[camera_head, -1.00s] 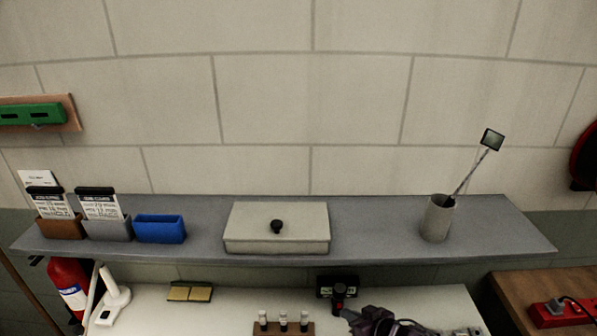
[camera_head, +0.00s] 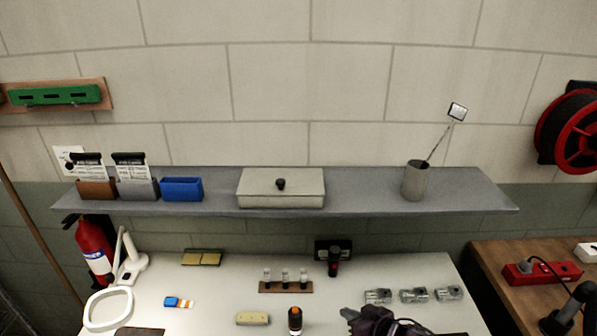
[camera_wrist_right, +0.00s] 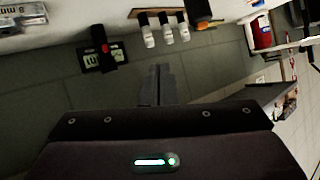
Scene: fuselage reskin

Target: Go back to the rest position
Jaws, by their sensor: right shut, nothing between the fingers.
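My right gripper (camera_head: 348,313) shows at the bottom edge of the head view, over the white table (camera_head: 225,290). In the right wrist view its fingers (camera_wrist_right: 160,82) are together with nothing between them. It is apart from the things on the table. My left gripper is not in view.
A grey shelf (camera_head: 350,190) carries a lidded box (camera_head: 281,192), a cup (camera_head: 415,182) with an inspection mirror, and a blue bin (camera_head: 182,189). On the table are a rack of small bottles (camera_head: 286,286), an orange-topped black object (camera_head: 295,320) and several clear grey parts (camera_head: 413,296).

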